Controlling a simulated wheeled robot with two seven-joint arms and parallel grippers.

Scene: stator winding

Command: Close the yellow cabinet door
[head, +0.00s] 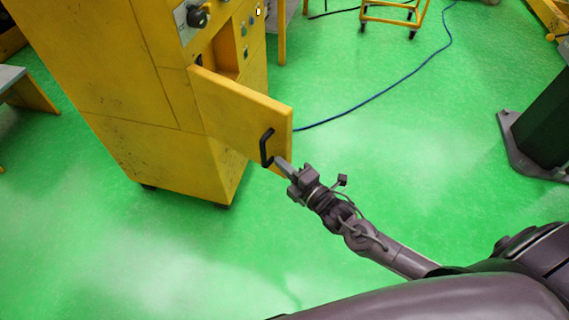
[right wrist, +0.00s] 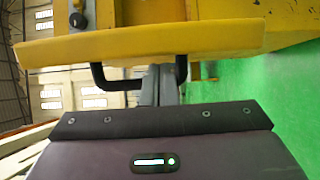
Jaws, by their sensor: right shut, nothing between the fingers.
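The yellow cabinet (head: 110,75) stands at the upper left of the head view. Its yellow door (head: 230,110) is swung open and sticks out to the right. A black handle (head: 266,148) is on the door near its free edge. My right gripper (head: 281,163) is shut and empty, with its fingertips close beside the lower part of the handle. In the right wrist view the door (right wrist: 140,43) spans the top, and the fingers (right wrist: 160,85) show between the two legs of the handle (right wrist: 98,77). Whether they touch the door cannot be told. My left gripper is not in view.
A blue cable (head: 390,88) runs over the green floor behind the door. A yellow cart (head: 392,15) stands at the back. A dark post on a base plate (head: 520,155) is at the right.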

